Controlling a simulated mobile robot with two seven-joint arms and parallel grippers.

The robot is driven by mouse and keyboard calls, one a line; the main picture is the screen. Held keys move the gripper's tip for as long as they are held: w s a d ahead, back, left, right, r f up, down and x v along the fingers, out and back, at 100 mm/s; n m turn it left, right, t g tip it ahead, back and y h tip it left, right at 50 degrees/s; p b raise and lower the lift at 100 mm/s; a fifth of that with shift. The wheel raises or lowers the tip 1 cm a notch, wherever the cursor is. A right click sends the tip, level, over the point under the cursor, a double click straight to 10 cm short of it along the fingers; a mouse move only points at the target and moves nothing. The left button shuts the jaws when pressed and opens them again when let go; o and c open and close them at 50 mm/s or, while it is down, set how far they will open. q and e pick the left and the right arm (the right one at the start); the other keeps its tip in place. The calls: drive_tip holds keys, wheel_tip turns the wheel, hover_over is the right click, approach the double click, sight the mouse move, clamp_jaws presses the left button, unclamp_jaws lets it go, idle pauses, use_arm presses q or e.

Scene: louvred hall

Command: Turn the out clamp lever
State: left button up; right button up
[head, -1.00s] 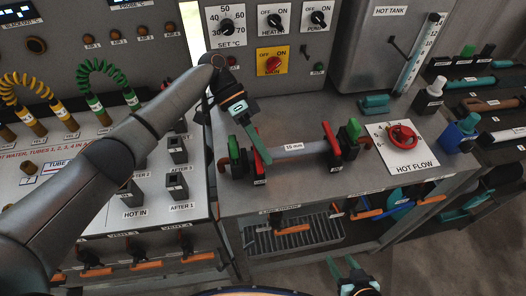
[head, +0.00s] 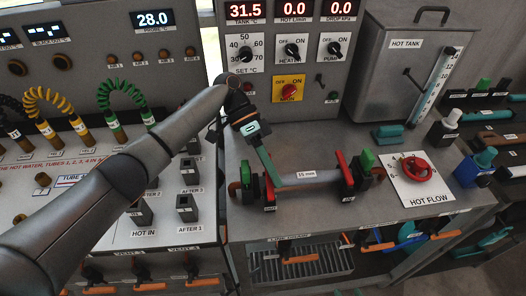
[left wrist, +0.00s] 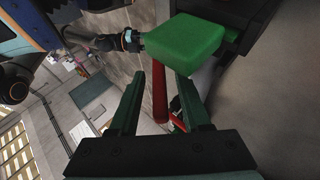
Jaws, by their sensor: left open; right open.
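A clear tube (head: 305,178) marked 15 mm runs between two clamps on the grey bench. The left clamp has a green block (head: 247,171) and a red lever (head: 268,192). The right clamp has a green block (head: 367,160) and a red lever (head: 345,168). The clamp labels are too small to read surely. My left gripper (head: 270,172) points down at the left clamp. In the left wrist view its fingers (left wrist: 160,82) are open, with a red bar (left wrist: 160,95) showing between them and a green block (left wrist: 186,40) just beyond. Contact cannot be told. My right gripper's fingers are not visible.
A red valve wheel (head: 414,167) on the HOT FLOW plate is right of the clamps. The control panel (head: 258,85) and hot tank (head: 400,75) stand behind. A white bottle (head: 448,130) and blue bottle (head: 475,165) are at the right.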

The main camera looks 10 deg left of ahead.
use_arm(q)
drive_tip(key=v, duration=1.1)
drive_tip(key=shift+w+a+r, duration=0.1)
drive_tip(key=shift+a+r, duration=0.05)
